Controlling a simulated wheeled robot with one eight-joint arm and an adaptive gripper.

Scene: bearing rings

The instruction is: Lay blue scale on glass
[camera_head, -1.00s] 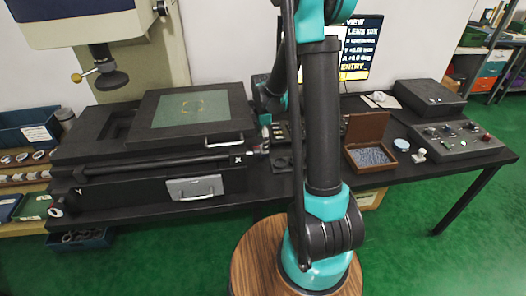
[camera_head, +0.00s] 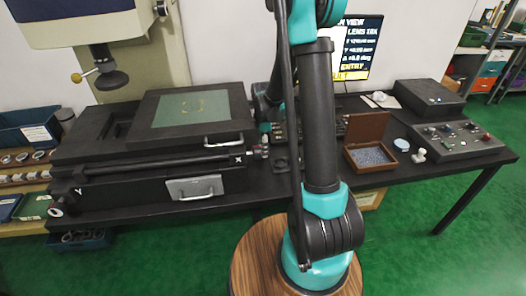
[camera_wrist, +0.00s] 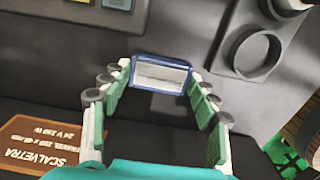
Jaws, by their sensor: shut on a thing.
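My gripper (camera_wrist: 160,82) is shut on the blue scale (camera_wrist: 162,60), a small blue-edged piece with a pale face, held between its fingertips in the wrist view. Dark surface shows beyond and below it. The glass (camera_head: 190,108) is the green plate with faint yellow corner marks, set in the black stage at the left of the head view. The scale is apart from the glass. In the head view, my arm hides most of the gripper, and the scale cannot be made out there.
The stage's black frame (camera_head: 228,128) and handle rise above the black bench. An optical head (camera_head: 108,78) hangs above the stage's left part. An open wooden box (camera_head: 372,157) and a control panel (camera_head: 458,138) stand at the right. A dark block with a ring-shaped recess (camera_wrist: 255,52) is near the gripper.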

